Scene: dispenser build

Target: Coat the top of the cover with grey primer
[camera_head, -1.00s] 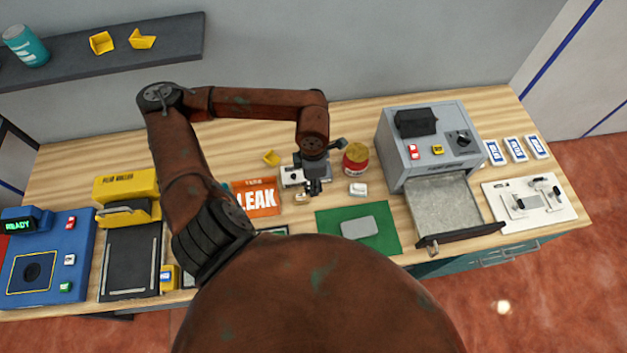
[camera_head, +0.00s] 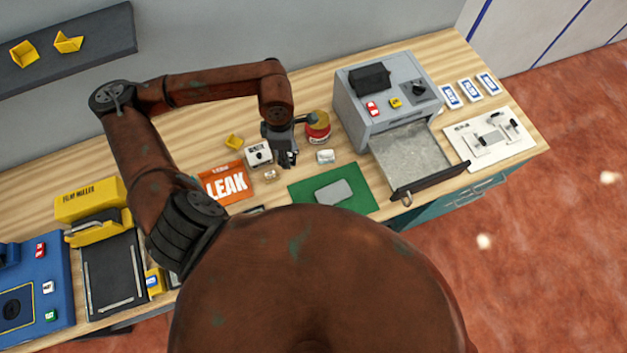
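A grey rounded plate, which looks like the cover (camera_head: 334,191), lies flat on a green mat (camera_head: 357,204) at the front middle of the bench. My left gripper (camera_head: 287,160) points down above the bench, behind and left of the mat. I see nothing clearly held. No container clearly marked as grey primer can be read. My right gripper is out of view.
A grey machine (camera_head: 385,95) with an open drawer (camera_head: 430,185) is farther right. An orange LEAK sheet (camera_head: 224,185) lies left.

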